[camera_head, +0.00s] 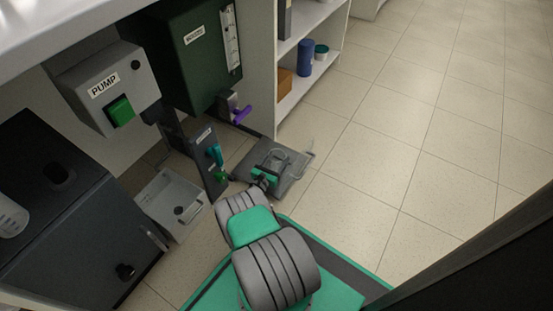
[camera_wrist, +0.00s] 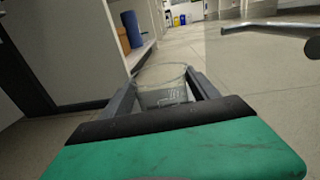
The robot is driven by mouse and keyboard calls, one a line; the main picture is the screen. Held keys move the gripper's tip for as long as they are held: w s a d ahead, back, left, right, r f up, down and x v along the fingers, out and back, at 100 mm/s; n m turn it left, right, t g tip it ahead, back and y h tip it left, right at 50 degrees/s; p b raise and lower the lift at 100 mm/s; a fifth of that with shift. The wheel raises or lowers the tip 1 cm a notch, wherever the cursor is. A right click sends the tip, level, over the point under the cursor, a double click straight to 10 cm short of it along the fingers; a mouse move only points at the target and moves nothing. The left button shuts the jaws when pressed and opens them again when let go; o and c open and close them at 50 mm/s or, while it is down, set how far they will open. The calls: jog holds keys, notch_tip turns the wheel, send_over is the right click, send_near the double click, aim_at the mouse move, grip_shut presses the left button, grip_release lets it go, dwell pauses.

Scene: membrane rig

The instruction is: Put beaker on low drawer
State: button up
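The clear glass beaker (camera_wrist: 163,88) stands between the two fingers of my gripper (camera_wrist: 163,98) in the wrist view, with a finger against each side. In the head view, my gripper (camera_head: 265,178) reaches out beyond my arm, and the beaker (camera_head: 284,160) shows faintly at its end, over a dark grey flat plate. A pale grey open tray-like box (camera_head: 160,192), possibly the low drawer, sits low at the left with a small dark knob on its front. I cannot tell how high the beaker is above the floor.
A dark cabinet (camera_head: 75,225) stands at left with a white container (camera_head: 12,215) on it. A pump box (camera_head: 105,85), a green unit (camera_head: 190,60) and a panel with coloured valve handles (camera_head: 208,160) are behind. Open shelves (camera_head: 310,70) stand further back. The tiled floor (camera_head: 400,130) at right is clear.

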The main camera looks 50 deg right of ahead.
jog(key=o, duration=0.3)
jog(key=shift+r, duration=0.2)
jog(key=a, duration=0.2)
jog(key=s+a+p, duration=0.1)
jog(key=a, duration=0.4)
jog(key=shift+s+a+p, duration=0.15)
jog(key=shift+a+p, duration=0.05)
jog(key=shift+p, duration=0.1)
